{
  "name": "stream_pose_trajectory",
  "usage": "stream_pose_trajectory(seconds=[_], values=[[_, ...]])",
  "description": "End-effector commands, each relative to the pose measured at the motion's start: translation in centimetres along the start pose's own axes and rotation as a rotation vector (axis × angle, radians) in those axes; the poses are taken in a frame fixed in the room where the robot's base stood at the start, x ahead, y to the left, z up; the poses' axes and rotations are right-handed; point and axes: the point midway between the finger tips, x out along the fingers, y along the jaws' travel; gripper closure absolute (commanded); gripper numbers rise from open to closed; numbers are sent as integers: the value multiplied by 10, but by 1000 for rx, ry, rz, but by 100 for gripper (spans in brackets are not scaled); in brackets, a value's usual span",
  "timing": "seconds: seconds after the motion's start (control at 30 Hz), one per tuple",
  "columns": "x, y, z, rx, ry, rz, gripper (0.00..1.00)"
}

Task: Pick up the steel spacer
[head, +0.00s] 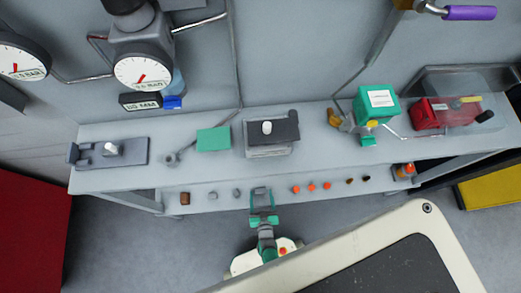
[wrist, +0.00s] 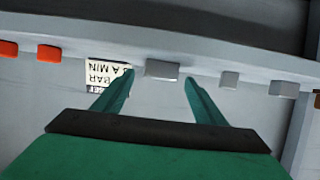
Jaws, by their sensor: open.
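Several small parts lie in a row on the lower shelf, and three grey ones could be the steel spacer; I cannot tell for certain which it is. In the wrist view, a wider grey block (wrist: 162,69) sits ahead of and between the fingertips of my open gripper (wrist: 158,88). It appears untouched. Two smaller grey blocks, one (wrist: 229,79) nearer and one (wrist: 283,88) farther, lie to its right. In the head view, my gripper (head: 261,193) is at the shelf, right of two grey blocks (head: 237,193) (head: 213,195); it seems to hide the wider block.
Orange parts (head: 311,187) lie right of my gripper and a brown block (head: 185,198) lies at the row's left end. The workbench top (head: 340,163) overhangs the shelf. A white label (wrist: 105,74) shows in the wrist view, left of the wider block.

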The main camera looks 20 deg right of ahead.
Motion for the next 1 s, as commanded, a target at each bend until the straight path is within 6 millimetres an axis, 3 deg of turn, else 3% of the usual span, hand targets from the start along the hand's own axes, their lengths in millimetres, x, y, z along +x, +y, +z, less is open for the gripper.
stream_pose_trajectory(seconds=[0.17, 0.43, 0.67, 1.0], values=[[14, 0, 0, 0, -1, -1, 35], [15, 0, 0, 0, -1, 0, 35], [15, 0, 0, 0, -1, 0, 88], [15, 0, -1, 0, 1, 0, 90]])
